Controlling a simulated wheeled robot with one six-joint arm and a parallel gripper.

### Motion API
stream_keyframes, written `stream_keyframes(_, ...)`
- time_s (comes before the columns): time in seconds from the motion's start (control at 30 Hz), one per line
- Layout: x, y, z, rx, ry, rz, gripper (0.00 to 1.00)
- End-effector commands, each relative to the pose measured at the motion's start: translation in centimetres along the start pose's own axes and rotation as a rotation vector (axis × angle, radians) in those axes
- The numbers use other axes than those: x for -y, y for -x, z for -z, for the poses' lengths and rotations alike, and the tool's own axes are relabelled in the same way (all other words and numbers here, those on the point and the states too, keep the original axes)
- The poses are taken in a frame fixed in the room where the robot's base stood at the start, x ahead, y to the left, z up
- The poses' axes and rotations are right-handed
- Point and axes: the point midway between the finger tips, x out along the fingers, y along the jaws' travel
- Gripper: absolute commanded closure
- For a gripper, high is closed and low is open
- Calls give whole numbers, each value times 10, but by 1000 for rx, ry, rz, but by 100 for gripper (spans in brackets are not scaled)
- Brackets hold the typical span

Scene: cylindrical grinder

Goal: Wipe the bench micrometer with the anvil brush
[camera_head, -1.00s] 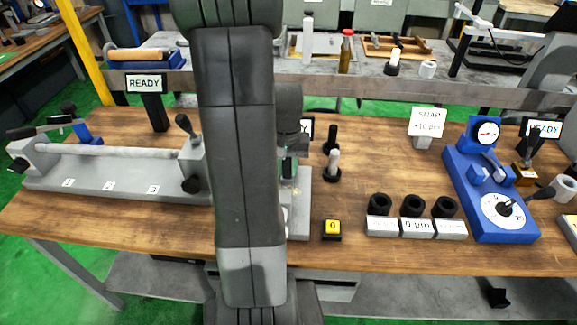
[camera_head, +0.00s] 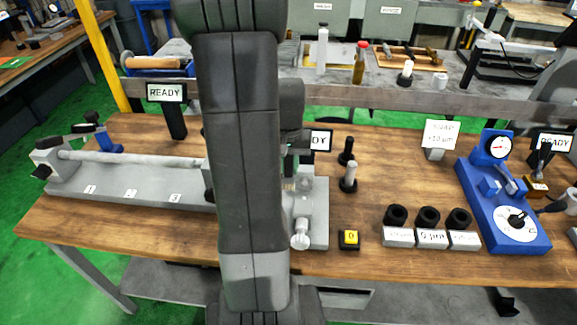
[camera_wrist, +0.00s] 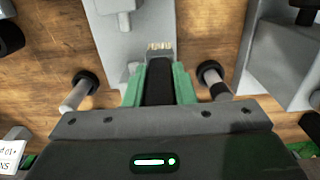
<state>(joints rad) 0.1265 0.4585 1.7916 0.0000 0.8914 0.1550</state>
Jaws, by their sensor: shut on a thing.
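My gripper (camera_wrist: 160,82) is shut on the anvil brush, gripping its black handle (camera_wrist: 159,82) between green fingers. The brush's pale bristles (camera_wrist: 159,47) point away from the gripper, over the edge of a grey base in the wrist view. I take the grey bench fixture with a white knob (camera_head: 300,236) to be the bench micrometer; my arm hides its left part. In the wrist view its grey body (camera_wrist: 143,22) appears just beyond the bristles. I cannot tell whether they touch.
A long grey fixture (camera_head: 125,186) is on the left.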

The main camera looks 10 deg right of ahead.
Motion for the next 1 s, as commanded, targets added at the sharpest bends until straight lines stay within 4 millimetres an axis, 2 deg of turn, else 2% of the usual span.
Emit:
stream_keyframes(0.03, 0, 9, 0, -1, 0, 0, 99)
stream_keyframes(0.33, 0, 33, 1, -1, 2, 0, 99)
stream_keyframes(1.0, 0, 35, 3, -1, 2, 0, 99)
